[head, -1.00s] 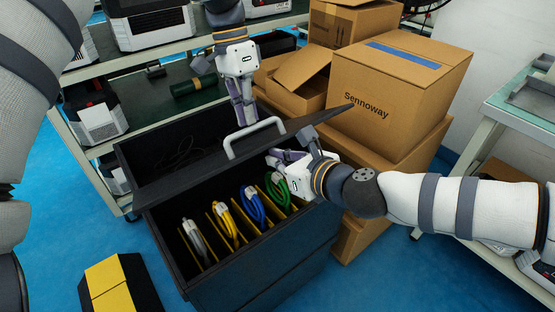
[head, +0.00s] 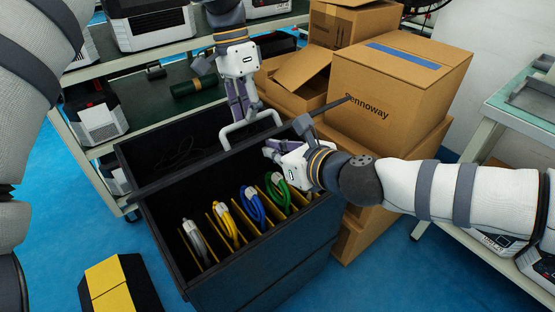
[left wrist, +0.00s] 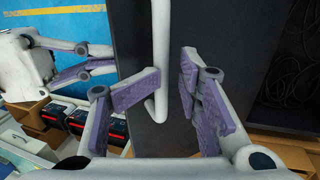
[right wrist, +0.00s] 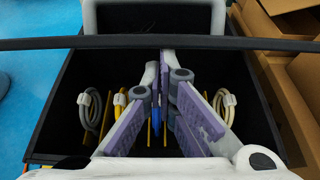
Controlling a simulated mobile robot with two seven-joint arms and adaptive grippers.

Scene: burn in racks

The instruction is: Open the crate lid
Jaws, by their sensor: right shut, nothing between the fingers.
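The black crate (head: 265,262) stands at the centre of the head view. Its lid (head: 225,160) is raised and seen nearly edge-on, with a pale bar handle (head: 228,137) on its far side. My left gripper (head: 241,118) is at the handle from above. In the left wrist view its open fingers (left wrist: 172,80) straddle the handle (left wrist: 160,40), with the dark lid (left wrist: 135,45) behind. My right gripper (head: 270,150) is shut and empty on the near side of the lid, above the opening. In the right wrist view its tips (right wrist: 165,65) are close to the lid edge (right wrist: 110,42); contact is unclear.
Coiled cables, including a blue one (head: 252,203), stand between yellow dividers in the crate. Cardboard boxes (head: 400,90) are stacked close on the right. A shelf (head: 150,107) stands behind on the left. A yellow and black box (head: 115,285) lies on the blue floor.

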